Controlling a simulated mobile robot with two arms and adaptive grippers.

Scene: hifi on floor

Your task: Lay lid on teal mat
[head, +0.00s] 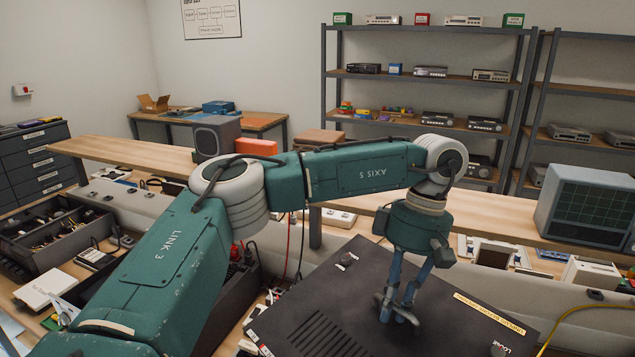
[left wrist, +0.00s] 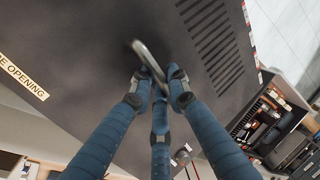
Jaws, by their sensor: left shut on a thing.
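The lid (head: 345,310) is a large dark panel with vent slots, a small knob and a yellow warning label, at the lower middle of the head view. It fills much of the left wrist view (left wrist: 95,40). My left gripper (head: 396,307) points down at the lid's upper face. In the left wrist view its fingers (left wrist: 158,85) are shut on a grey curved handle (left wrist: 148,60) on the lid. I cannot tell whether the lid is raised or resting. I do not make out the teal mat. My right gripper is not in view.
An oscilloscope-like unit (head: 588,210) stands at the right, with a yellow cable (head: 585,312) in front. An open toolbox (head: 62,238) lies at the left. Shelves (head: 425,75) hold several hi-fi units.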

